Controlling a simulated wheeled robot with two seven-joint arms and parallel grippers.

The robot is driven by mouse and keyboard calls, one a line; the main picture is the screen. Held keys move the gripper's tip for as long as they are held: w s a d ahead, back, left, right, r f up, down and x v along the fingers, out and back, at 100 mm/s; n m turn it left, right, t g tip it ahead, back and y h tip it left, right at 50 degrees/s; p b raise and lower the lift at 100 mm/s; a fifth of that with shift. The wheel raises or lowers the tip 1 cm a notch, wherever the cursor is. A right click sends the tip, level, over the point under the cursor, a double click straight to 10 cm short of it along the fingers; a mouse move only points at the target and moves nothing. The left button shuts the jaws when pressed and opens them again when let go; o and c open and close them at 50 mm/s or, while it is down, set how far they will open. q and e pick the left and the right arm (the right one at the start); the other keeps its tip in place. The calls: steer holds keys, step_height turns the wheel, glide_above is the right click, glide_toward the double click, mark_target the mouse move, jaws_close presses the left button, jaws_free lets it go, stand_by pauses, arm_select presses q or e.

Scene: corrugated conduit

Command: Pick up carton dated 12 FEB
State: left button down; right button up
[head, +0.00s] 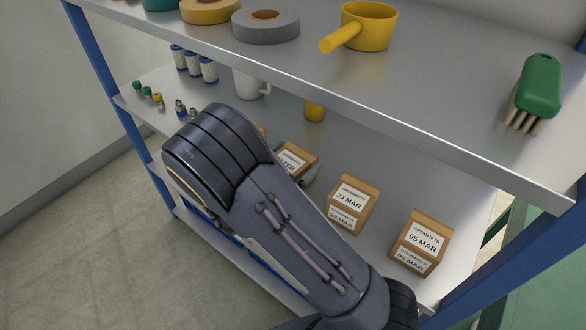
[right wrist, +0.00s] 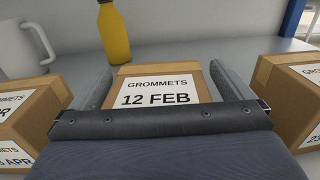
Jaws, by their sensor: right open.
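The carton dated 12 FEB (right wrist: 155,92) stands upright in the middle of the right wrist view, brown with a white GROMMETS label. In the head view, a partly hidden carton (head: 297,156) behind my right arm appears to be the same one, its label ending in FEB. My right gripper (right wrist: 162,78) is open, with one finger on each side of this carton. Whether the fingers touch it I cannot tell. In the head view my right forearm covers most of the gripper; only a grey bit shows beside the carton. My left gripper is not in view.
An APR carton (right wrist: 25,120) stands close on the left, the 23 MAR carton (head: 352,204) on the right, the 05 MAR carton (head: 421,243) farther right. A yellow bottle (right wrist: 113,35) and white mug (right wrist: 25,48) stand behind. The upper shelf (head: 420,90) overhangs.

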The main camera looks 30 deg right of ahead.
steer(key=c, duration=1)
steer(key=shift+r, duration=0.1)
